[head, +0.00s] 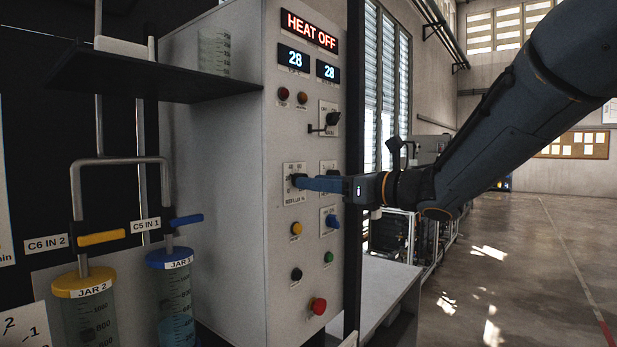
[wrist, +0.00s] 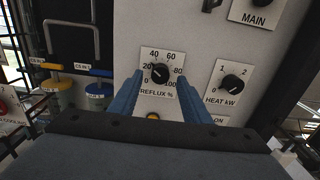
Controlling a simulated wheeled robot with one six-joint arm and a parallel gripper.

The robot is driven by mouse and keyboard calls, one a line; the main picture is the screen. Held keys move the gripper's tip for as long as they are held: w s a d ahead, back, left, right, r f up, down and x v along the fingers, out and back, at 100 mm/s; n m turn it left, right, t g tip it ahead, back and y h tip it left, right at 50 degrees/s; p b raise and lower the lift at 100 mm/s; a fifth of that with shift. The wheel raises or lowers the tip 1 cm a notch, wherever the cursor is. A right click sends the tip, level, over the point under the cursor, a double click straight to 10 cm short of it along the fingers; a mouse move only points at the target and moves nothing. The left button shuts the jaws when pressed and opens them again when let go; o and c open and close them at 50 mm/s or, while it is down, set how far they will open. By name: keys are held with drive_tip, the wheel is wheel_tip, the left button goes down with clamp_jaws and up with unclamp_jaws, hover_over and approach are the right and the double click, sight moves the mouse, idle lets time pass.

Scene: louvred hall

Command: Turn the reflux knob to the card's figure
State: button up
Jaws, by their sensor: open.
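The reflux knob (wrist: 160,73) is a black knob on a white "REFLUX %" plate marked 0 to 100. Its pale pointer mark seems to face up-left, around the 20 to 40 side, but is too small to read exactly. My gripper (wrist: 160,76) is open, with one blue finger on each side of the knob; I cannot tell whether they touch it. In the head view my gripper (head: 298,182) reaches the reflux plate (head: 293,197) from the right, and its fingers partly hide the knob. I cannot make out a card with a reflux figure.
The heat kW knob (wrist: 233,82) is right of the reflux plate. A yellow button (head: 296,228) and red button (head: 319,306) sit below. The display (head: 309,30) reads "HEAT OFF". Jars (head: 85,310) stand left of the cabinet; open floor lies right.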

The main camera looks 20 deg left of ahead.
drive_tip(key=shift+p+x, duration=0.45)
drive_tip(key=shift+x, duration=1.05)
drive_tip(key=shift+c, duration=0.4)
drive_tip(key=c, duration=1)
drive_tip(key=shift+o, duration=0.2)
